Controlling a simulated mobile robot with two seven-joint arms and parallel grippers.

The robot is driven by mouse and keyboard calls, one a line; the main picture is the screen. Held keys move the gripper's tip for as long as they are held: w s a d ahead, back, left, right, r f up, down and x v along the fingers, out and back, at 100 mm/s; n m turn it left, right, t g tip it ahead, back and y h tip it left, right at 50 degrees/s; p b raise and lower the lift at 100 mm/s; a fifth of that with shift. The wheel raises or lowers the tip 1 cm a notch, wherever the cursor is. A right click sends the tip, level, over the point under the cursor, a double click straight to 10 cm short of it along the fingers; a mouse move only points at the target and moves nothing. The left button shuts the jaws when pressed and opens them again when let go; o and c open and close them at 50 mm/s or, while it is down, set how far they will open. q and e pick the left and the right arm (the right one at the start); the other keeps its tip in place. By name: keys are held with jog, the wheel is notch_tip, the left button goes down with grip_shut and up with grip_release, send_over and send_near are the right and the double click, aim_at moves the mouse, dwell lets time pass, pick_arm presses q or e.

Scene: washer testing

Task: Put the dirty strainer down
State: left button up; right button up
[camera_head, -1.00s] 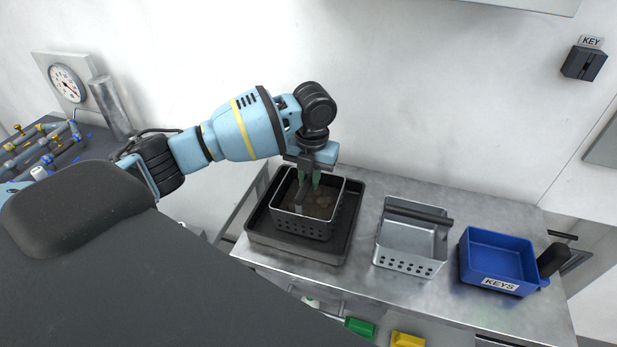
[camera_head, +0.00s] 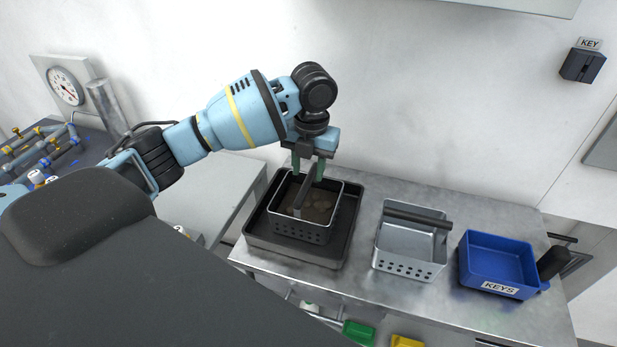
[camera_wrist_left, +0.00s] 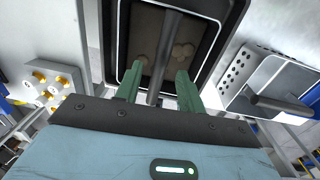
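The dirty strainer (camera_head: 302,228) is a grey perforated basket with a dark bar handle and brown contents. It sits in the black tray (camera_head: 340,235) on the metal table. My left gripper (camera_head: 308,174) is above the strainer, pointing down, with its green fingers apart on either side of the handle. In the left wrist view the handle (camera_wrist_left: 167,60) runs between the two open fingertips (camera_wrist_left: 157,82), with a gap on each side. The lower part of the strainer's far side is hidden by its own walls. My right gripper is not in view.
A clean strainer (camera_head: 408,268) with a dark handle stands right of the tray. A blue bin labelled KEYS (camera_head: 497,266) is further right. A wall box under a KEY sign (camera_head: 581,66) hangs at upper right. The table's back right is clear.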

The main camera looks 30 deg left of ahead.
pick_arm(q)
notch_tip(320, 180, up, 8)
jog(key=shift+d+f, duration=0.15)
jog(key=shift+d, duration=0.05)
